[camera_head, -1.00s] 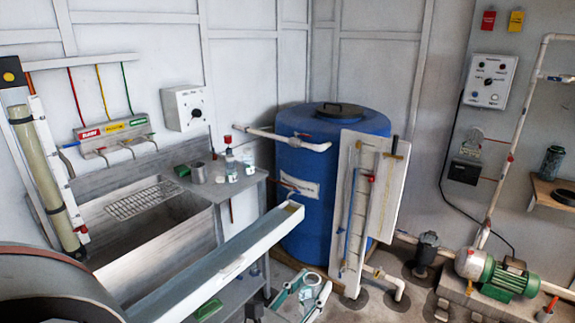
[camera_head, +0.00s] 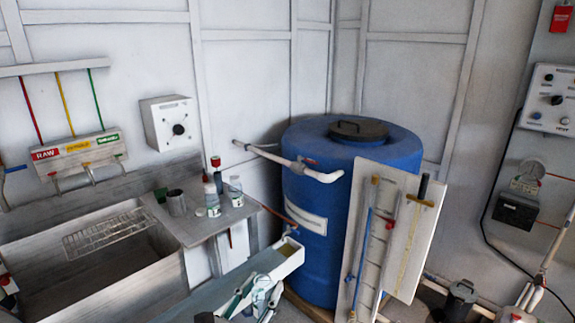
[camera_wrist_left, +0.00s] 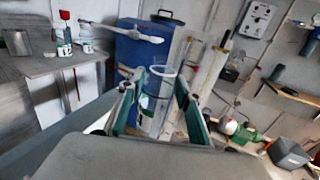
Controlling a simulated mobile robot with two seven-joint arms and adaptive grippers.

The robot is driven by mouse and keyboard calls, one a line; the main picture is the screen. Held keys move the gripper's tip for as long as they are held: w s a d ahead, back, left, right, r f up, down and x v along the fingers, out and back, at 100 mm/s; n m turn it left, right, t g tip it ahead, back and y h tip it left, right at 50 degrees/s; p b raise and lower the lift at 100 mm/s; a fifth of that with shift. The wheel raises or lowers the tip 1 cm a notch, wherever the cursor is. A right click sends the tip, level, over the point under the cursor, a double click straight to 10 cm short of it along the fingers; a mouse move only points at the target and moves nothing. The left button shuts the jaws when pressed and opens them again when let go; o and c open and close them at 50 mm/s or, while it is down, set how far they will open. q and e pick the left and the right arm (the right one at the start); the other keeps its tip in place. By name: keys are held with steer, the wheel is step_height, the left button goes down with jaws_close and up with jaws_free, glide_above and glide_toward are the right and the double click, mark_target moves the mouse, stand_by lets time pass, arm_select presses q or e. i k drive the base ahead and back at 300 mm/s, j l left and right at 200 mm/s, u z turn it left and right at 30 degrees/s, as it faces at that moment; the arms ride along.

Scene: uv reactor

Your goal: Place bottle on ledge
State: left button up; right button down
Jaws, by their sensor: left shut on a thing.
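My left gripper (camera_head: 250,297), with green and pale fingers, is low in the head view, beside the end of a white trough. It is shut on a clear bottle (camera_head: 262,286), which looks see-through and partly hidden by the fingers. In the left wrist view the bottle (camera_wrist_left: 160,83) shows as a clear rim and wall between the two green fingers (camera_wrist_left: 157,100). A grey ledge (camera_head: 205,231) juts out beside the sink. Two small labelled bottles (camera_head: 213,200) (camera_head: 236,192) and a grey metal cup (camera_head: 177,204) stand on it.
The white trough (camera_head: 287,262) lies close beside the gripper. Behind it stand a blue tank (camera_head: 312,240) and a white board (camera_head: 403,262) with pipes. The sink (camera_head: 130,272) with a wire rack is left. The ledge's front part is bare.

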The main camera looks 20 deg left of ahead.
mark_target(137, 218)
steer(key=i+j+u, duration=0.15)
steer(key=i+u, duration=0.8)
steer(key=i+j+u, duration=0.15)
steer(key=i+u, duration=0.15)
steer(key=i, duration=0.25)
